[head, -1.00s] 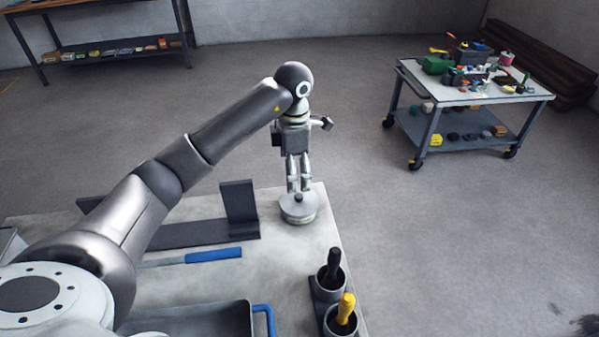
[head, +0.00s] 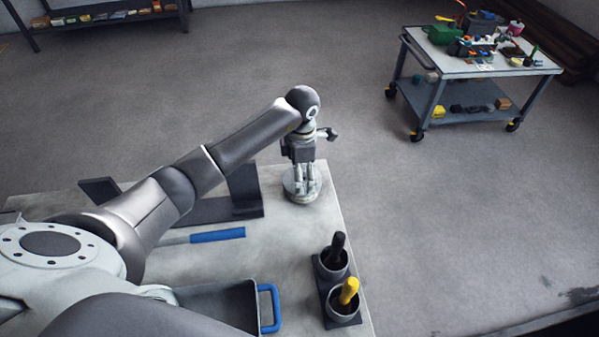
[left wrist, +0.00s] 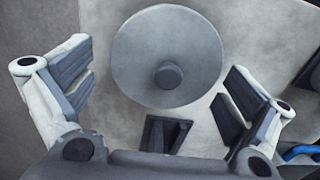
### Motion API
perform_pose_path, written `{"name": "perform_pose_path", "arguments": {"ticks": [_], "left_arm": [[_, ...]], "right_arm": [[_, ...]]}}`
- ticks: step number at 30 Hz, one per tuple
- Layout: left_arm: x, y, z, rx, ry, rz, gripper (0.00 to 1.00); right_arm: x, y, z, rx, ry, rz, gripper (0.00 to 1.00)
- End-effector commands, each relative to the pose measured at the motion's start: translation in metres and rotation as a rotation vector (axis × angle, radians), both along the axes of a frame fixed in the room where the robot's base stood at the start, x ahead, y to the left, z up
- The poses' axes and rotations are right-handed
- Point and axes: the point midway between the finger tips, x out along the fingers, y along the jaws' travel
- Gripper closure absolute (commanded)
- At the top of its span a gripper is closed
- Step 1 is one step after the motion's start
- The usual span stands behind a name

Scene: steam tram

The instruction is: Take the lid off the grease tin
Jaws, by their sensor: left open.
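The grease tin (head: 301,197) stands upright near the far right corner of the pale bench top. It is a round, grey metal tin. Its round lid (left wrist: 140,50) has a dark knob (left wrist: 168,75) in the middle, seen from above in the left wrist view. My left gripper (head: 304,186) points down over the lid and is open. In the left wrist view my left gripper (left wrist: 160,88) has one finger on either side of the knob, with clear gaps. I cannot tell how close the fingertips are to the lid. My right gripper is not in view.
A dark bracket (head: 246,190) stands left of the tin, with a blue-handled tool (head: 217,235) in front of it. A tray with a blue handle (head: 268,308) and cups holding a black handle (head: 336,244) and a yellow handle (head: 348,290) are nearer. A loaded cart (head: 480,68) stands apart.

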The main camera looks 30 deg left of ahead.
Motion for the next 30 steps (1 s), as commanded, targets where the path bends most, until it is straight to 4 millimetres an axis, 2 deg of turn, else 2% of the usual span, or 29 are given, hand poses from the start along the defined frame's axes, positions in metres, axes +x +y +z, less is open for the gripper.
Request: {"name": "perform_pose_path", "arguments": {"ticks": [3,8,18,27,30], "left_arm": [[0.000,-0.001,-0.003,0.000,-0.001,-0.002,0.00],[0.000,-0.001,-0.003,0.000,-0.002,-0.001,0.01],[-0.001,-0.001,-0.003,0.001,-0.001,-0.001,0.45],[0.000,0.001,-0.007,0.002,0.003,0.001,0.84],[0.001,0.004,-0.009,0.002,0.007,0.002,0.91]], "right_arm": [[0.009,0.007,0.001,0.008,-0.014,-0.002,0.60],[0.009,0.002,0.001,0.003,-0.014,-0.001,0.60],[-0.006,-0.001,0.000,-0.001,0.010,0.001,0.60],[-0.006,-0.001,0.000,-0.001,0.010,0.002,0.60],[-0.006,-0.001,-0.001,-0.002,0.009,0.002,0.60]]}}
